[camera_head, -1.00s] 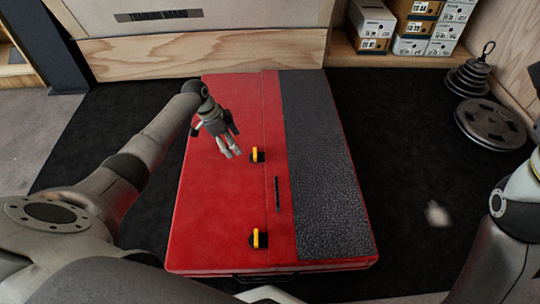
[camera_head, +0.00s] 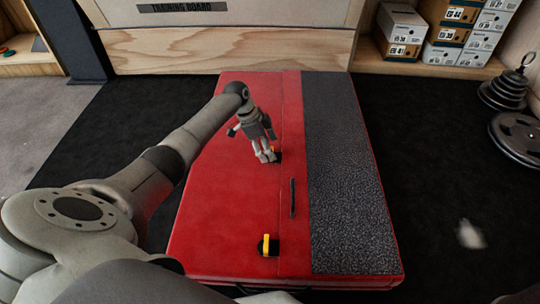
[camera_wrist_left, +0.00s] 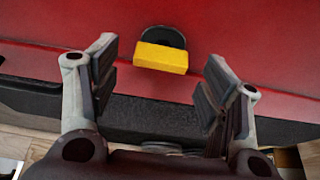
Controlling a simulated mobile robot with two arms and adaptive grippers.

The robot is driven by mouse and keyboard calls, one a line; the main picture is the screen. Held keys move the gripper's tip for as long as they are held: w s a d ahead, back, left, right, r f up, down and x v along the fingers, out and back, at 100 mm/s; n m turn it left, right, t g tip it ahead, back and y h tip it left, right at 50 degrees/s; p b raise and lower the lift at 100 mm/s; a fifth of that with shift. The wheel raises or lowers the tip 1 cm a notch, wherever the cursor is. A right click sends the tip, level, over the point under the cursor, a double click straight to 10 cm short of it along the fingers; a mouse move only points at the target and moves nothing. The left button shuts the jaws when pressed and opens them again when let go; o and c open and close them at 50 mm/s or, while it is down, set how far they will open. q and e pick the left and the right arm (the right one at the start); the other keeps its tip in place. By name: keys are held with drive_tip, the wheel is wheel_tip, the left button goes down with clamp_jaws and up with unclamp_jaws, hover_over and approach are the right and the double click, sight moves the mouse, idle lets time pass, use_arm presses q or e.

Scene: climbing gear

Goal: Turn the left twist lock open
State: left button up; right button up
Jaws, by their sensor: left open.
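A red crash pad (camera_head: 222,180) lies on the dark floor mat. Two twist locks with yellow handles on black bases sit along its seam. The far twist lock (camera_head: 275,151) is partly hidden behind my left gripper (camera_head: 266,158); the near twist lock (camera_head: 268,245) is clear of it. In the left wrist view, one twist lock (camera_wrist_left: 161,57) shows its yellow bar lying crosswise below a dark round base. My left gripper (camera_wrist_left: 160,85) is open, its fingers apart on either side of the bar, with nothing between the pads. My right gripper is out of view.
A dark grey textured panel (camera_head: 345,170) covers the pad's right part, with a black strap (camera_head: 292,197) beside it. Shoe boxes (camera_head: 440,30) and weight plates (camera_head: 518,135) stand at right. A wooden board (camera_head: 230,50) bounds the back.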

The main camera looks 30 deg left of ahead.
use_arm(q)
drive_tip(key=shift+b+x, duration=0.4)
drive_tip(key=shift+x, duration=0.55)
drive_tip(key=shift+c, duration=0.4)
drive_tip(key=c, duration=0.9)
